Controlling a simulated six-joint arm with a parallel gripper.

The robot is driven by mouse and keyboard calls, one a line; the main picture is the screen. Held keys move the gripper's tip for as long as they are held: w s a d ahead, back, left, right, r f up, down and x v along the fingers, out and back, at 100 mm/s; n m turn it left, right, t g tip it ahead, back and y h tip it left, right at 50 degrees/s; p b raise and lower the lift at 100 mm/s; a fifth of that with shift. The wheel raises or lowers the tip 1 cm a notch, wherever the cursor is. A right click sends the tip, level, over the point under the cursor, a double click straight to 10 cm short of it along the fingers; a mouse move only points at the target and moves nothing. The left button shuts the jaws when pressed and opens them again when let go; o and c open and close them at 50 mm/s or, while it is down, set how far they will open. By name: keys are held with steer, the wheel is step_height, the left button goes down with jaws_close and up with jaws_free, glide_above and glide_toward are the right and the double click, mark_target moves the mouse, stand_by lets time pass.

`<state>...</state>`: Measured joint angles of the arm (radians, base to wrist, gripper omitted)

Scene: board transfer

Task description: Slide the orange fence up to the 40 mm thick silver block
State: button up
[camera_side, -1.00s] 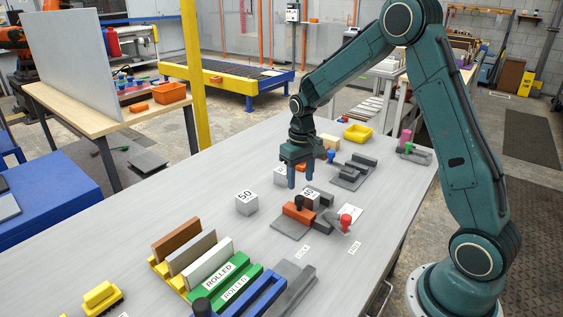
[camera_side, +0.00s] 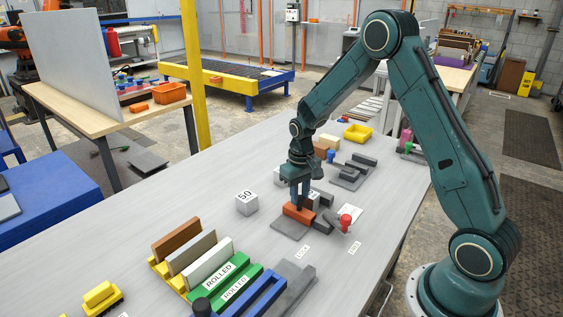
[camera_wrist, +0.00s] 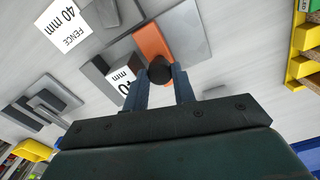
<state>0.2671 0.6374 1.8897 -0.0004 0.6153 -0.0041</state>
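The orange fence (camera_side: 294,214) lies on a flat grey plate, with a black knob (camera_wrist: 160,71) on it. My gripper (camera_side: 299,206) is down over the fence, and in the wrist view its two blue fingers (camera_wrist: 161,76) sit on either side of the knob, closed up against it. The silver block (camera_side: 314,196), marked 40, stands right behind the fence, partly hidden by my fingers. Its label shows beside the left finger in the wrist view (camera_wrist: 122,79). The orange fence (camera_wrist: 152,42) also shows there. I cannot tell whether fence and block touch.
A red-knobbed part (camera_side: 346,220) is at the fixture's right. A block marked 50 (camera_side: 246,203) stands to the left. A card reading FENCE 40 mm (camera_wrist: 65,24) lies nearby. Coloured boards in a rack (camera_side: 192,262) stand in front.

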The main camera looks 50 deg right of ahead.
jaws_close()
steer(key=shift+d, duration=1.8)
steer(key=o, duration=0.6)
jaws_free()
steer(key=shift+o, duration=0.2)
steer(key=shift+r, duration=0.1)
step_height(320, 180, up, 14)
